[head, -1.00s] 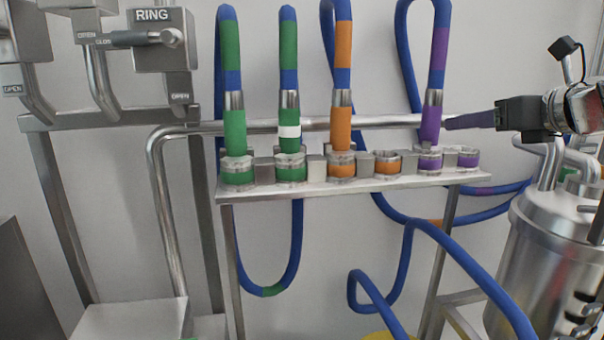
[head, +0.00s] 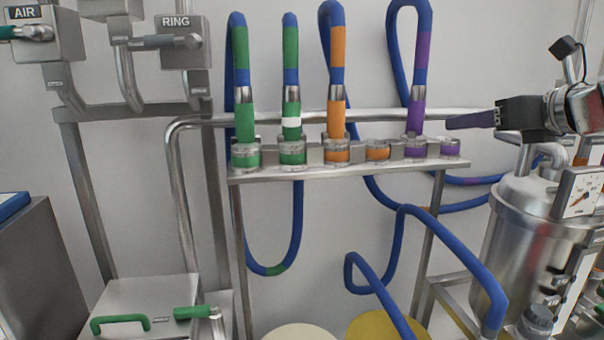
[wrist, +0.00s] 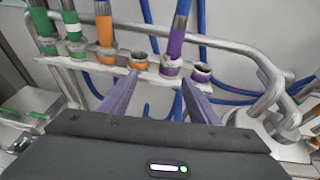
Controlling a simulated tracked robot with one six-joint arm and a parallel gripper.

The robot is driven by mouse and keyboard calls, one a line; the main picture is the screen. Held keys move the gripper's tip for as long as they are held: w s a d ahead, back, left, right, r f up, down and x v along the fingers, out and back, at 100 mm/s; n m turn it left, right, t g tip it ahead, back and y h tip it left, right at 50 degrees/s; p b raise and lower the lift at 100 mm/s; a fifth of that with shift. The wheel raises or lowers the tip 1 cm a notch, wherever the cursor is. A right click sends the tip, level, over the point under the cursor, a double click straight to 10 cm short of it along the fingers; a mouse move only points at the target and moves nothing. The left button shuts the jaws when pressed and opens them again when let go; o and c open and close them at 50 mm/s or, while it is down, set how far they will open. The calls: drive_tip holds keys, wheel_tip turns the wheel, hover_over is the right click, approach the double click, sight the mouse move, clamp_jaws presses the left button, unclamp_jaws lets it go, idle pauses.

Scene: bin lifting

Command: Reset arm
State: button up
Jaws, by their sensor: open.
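My gripper (head: 450,121) is at the right in the head view, reaching left at about the height of the hose fittings. In the wrist view my gripper (wrist: 158,92) shows two purple fingers spread apart with nothing between them. Beyond them is a rack (head: 330,172) of hose couplings. A purple-banded hose (head: 416,117) stands in one coupling, and it also shows in the wrist view (wrist: 176,45). An empty purple coupling (head: 451,148) is to its right. An empty orange coupling (head: 378,151) is to its left. I cannot tell the exact gap between fingers and rack.
Green-banded hoses (head: 243,90) and an orange-banded hose (head: 337,115) stand upright in the rack. A steel vessel (head: 500,230) with a gauge stands at the right. Valve boxes labelled AIR and RING (head: 182,42) hang upper left. A pipe (head: 180,190) runs behind the rack.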

drive_tip(key=w+d+r+m+t+h, duration=0.1)
drive_tip(key=d+r+m+t+h, duration=0.25)
drive_tip(key=d+m+h, duration=0.7)
drive_tip(key=s+d+f+m+g+h, duration=0.25)
drive_tip(key=f+m, duration=0.35)
drive_tip(key=m, duration=0.4)
drive_tip(key=s+d+f+m+g+h, duration=0.15)
drive_tip(key=s+f+m, duration=0.35)
drive_tip(key=m, duration=0.6)
drive_tip(key=s+a+f+m+g+y, duration=0.35)
drive_tip(key=s+a+f, duration=0.2)
drive_tip(key=f, duration=0.45)
drive_tip(key=s+a+f+m+g+y, duration=0.25)
drive_tip(key=s+a+f+m, duration=0.35)
drive_tip(key=f, duration=0.4)
drive_tip(key=s+a+f+n+g+y, duration=0.1)
drive_tip(key=s+a+f, duration=0.3)
drive_tip(key=a, duration=0.6)
drive_tip(key=s+a+f+g+y, duration=0.1)
drive_tip(key=s+a+f+y, duration=0.2)
drive_tip(key=a, duration=0.6)
wheel_tip(320, 180, down, 2)
drive_tip(key=shift+s+a+n, duration=0.35)
drive_tip(key=shift+s+n, duration=0.05)
drive_tip(key=shift+s, duration=0.3)
